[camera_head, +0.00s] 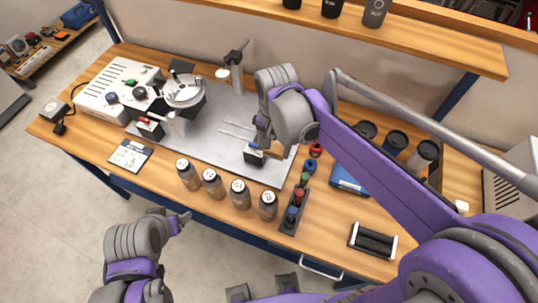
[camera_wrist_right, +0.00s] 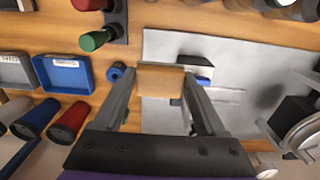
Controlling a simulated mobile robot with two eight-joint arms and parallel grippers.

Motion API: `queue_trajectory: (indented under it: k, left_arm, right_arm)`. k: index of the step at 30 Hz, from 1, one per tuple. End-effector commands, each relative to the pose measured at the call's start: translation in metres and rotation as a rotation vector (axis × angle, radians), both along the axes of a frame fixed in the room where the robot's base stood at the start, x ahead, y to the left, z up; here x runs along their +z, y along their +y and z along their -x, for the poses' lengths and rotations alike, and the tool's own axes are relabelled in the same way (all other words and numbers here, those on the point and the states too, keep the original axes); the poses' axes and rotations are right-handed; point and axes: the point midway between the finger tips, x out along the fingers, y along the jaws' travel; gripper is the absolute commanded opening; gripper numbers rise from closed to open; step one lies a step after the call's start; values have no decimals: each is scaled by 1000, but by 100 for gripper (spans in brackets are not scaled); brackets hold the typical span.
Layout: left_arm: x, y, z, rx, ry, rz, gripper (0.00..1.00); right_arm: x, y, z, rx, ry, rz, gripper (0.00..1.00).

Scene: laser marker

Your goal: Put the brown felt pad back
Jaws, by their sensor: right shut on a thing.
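The brown felt pad (camera_wrist_right: 160,81) is a tan block between the fingertips of my right gripper (camera_wrist_right: 158,84) in the right wrist view. My right gripper (camera_head: 259,146) is shut on it and points down over the right part of the grey metal plate (camera_head: 222,152). A small dark block with a light top and some blue (camera_head: 254,156) sits right below the fingers in the head view. It shows just past the pad in the wrist view (camera_wrist_right: 197,70); I cannot tell whether they touch. My left gripper (camera_head: 182,221) is off the table's front edge, its jaw state unclear.
Several jars (camera_head: 213,183) line the front edge beside a dark rack (camera_head: 294,208) of coloured handles. A white device (camera_head: 118,90) with a round stage (camera_head: 183,90) stands at left. Blue tray (camera_wrist_right: 63,75) and cups are at right. The plate's front middle is clear.

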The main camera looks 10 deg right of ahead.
Motion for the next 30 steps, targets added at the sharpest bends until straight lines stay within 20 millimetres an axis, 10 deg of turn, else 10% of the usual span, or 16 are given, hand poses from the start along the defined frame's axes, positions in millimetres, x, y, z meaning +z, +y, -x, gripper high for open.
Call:
queue_trajectory:
  k: [12, 30]
  left_arm:
    - [-23, 0, 9, 0, 15, 0, 79]
    - [-28, 0, 10, 0, 18, 0, 79]
  right_arm:
    - [-76, 0, 1, 0, 1, 1, 22]
    - [-129, 0, 2, 0, 0, 0, 22]
